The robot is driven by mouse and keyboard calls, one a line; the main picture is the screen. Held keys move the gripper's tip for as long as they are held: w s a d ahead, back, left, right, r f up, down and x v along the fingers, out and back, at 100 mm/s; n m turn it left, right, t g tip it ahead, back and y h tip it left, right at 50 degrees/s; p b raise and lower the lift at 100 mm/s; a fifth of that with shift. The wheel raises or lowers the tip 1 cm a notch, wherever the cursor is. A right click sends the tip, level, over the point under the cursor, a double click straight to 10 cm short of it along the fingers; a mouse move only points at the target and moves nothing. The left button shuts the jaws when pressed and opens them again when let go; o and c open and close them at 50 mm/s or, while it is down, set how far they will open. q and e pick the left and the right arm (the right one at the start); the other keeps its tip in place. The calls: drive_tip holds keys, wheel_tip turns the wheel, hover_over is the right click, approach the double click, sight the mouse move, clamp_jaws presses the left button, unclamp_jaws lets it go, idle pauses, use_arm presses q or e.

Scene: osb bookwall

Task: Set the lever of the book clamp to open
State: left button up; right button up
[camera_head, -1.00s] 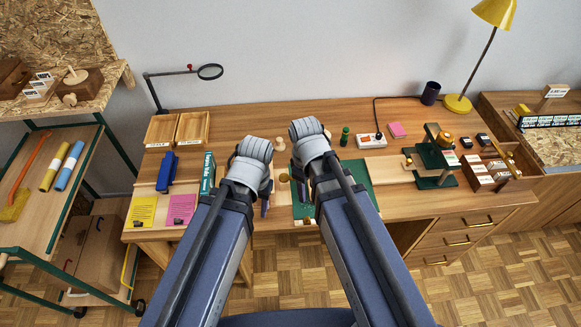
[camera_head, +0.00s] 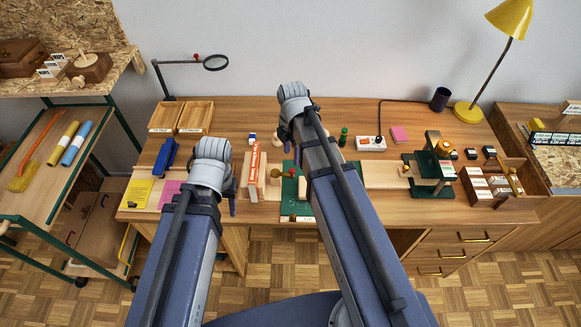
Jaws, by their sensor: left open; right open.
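A light wooden clamp (camera_head: 273,190) appears to hold an upright book with an orange spine (camera_head: 251,168) left of the green mat. A reddish handle with a brass-coloured knob (camera_head: 276,171) sticks out at its right side; I cannot tell its exact setting. My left gripper (camera_head: 233,201) is open, just left of the book and apart from it. My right gripper (camera_head: 297,152) is open and empty, above the back of the green mat, to the right of the knob. My forearms hide part of the mat and table.
A green press (camera_head: 437,188) with a pale board stands to the right. Two wooden trays (camera_head: 196,118), a blue stapler-like object (camera_head: 166,156) and a magnifier (camera_head: 215,62) are at left. A white box (camera_head: 371,144), a green bottle (camera_head: 343,137) and a yellow lamp (camera_head: 468,112) stand at the back.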

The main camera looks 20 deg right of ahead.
sight(292, 170)
wheel_tip(292, 170, down, 8)
drive_tip(key=b, duration=0.7)
drive_tip(key=shift+r, duration=0.2)
drive_tip(key=shift+r, duration=0.1)
clamp_jaws()
